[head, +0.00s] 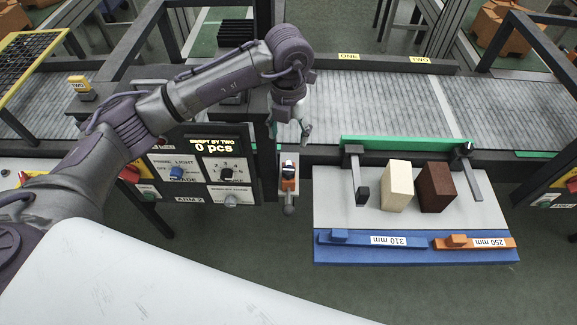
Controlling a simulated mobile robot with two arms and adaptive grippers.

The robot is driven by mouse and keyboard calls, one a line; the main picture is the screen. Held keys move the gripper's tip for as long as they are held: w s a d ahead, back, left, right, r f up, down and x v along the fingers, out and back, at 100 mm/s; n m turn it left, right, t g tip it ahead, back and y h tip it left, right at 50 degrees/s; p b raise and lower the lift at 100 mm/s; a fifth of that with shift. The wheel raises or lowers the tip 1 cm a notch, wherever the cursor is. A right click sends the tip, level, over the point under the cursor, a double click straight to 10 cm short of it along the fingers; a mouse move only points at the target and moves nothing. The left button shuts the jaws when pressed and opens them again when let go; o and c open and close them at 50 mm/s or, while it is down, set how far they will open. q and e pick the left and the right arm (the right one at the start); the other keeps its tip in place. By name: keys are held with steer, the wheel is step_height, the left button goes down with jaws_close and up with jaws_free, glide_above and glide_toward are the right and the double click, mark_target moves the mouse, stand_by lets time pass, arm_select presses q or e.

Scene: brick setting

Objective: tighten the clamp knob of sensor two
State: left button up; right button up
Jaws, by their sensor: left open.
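A black bracket with a round dark knob (467,150) and a grey arm sits at the right end of the green rail; a similar bracket (354,151) sits at the left. The yellow labels ONE (348,57) and TWO (420,60) are on the far conveyor rail. I cannot tell for sure which part is the clamp knob of sensor two. My left gripper (304,132) points down at the near conveyor edge, left of both brackets. It is open, appears empty, and its fingers are small in view. My right gripper is not in view.
A cream block (397,186) and a brown block (436,188) stand on the grey plate (335,212). A blue 310 mm bar (352,239) and orange 250 mm bar (447,243) lie in front. A control panel (206,172) and an orange-black switch (289,182) are at left.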

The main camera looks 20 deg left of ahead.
mark_target(289, 169)
arm_select(q)
step_height(289, 169, down, 13)
steer(key=p, duration=0.4)
steer(key=shift+r, duration=0.2)
steer(key=shift+f+p, duration=0.3)
steer(key=shift+f, duration=0.2)
steer(key=c, duration=1.1)
steer(key=shift+f+m+b, duration=0.1)
steer(key=shift+m+b, duration=0.3)
steer(key=shift+b, duration=0.25)
steer(key=shift+c, duration=0.2)
steer(key=m+b, duration=1.4)
steer(key=b, duration=0.5)
steer(key=shift+d+f, duration=0.1)
steer(key=shift+r+m+b, duration=0.25)
steer(key=shift+m+b, duration=1.2)
steer(key=shift+m, duration=0.25)
